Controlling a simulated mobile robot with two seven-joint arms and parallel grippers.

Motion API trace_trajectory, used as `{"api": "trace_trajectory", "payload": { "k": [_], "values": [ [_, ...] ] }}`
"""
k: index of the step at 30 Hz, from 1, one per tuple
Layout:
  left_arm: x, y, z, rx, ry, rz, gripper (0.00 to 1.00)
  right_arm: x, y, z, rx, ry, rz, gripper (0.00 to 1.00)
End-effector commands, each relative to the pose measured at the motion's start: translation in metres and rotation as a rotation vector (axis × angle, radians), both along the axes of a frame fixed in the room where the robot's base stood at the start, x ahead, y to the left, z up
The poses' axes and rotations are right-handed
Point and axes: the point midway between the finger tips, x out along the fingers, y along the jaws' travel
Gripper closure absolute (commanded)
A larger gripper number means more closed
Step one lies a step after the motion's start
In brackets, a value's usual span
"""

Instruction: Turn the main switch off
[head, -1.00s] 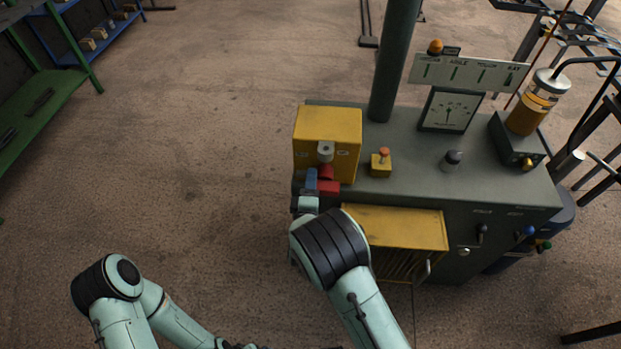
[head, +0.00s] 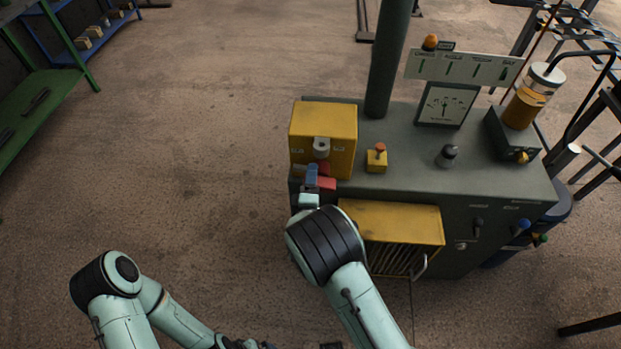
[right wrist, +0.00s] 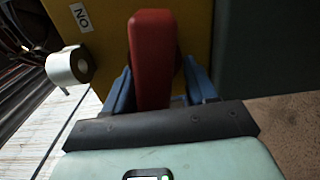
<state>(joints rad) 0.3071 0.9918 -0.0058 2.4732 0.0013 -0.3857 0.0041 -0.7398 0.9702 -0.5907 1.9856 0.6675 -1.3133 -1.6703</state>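The yellow switch box (head: 324,125) stands on the left end of the grey machine cabinet. Its red switch handle (head: 327,183) is at the lower front of the box. In the right wrist view the red handle (right wrist: 153,60) is large, beside a label (right wrist: 82,17) reading ON. My right gripper (head: 312,180) is at the handle. In the wrist view its blue fingers (right wrist: 160,85) stand on both sides of the handle; whether both press on it I cannot tell. My left arm is low at left, its gripper (head: 245,344) cut off by the bottom edge.
The grey cabinet (head: 490,182) carries a small yellow button box (head: 377,159), a dial gauge (head: 445,105) and an amber cylinder (head: 533,97). A yellow guard (head: 393,222) is on its front, right of my right forearm. A green rack (head: 42,100) stands far left. Floor between is clear.

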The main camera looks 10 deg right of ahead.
Motion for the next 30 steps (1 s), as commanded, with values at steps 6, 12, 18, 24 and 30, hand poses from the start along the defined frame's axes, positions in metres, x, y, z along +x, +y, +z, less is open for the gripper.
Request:
{"api": "trace_trajectory", "payload": {
  "k": [6, 12, 18, 24, 30],
  "values": [
    [0.0, 0.0, 0.0, 0.0, 0.0, 0.0, 0.0, 0.0, 0.003, 0.001, 0.004, -0.002, 0.006, 0.45],
    [-0.001, 0.0, -0.002, 0.0, 0.001, 0.0, 0.0, -0.008, 0.006, 0.0, 0.005, -0.001, 0.008, 0.45],
    [-0.003, 0.0, -0.008, 0.0, 0.003, 0.0, 0.0, -0.045, 0.018, -0.001, 0.003, 0.0, 0.011, 0.45],
    [-0.006, 0.0, -0.013, 0.0, 0.007, 0.0, 0.0, -0.088, 0.03, 0.0, 0.003, 0.002, 0.009, 0.45],
    [-0.007, 0.0, -0.016, 0.0, 0.008, 0.001, 0.0, -0.118, 0.037, 0.0, 0.003, 0.0, 0.006, 0.45]
  ]
}}
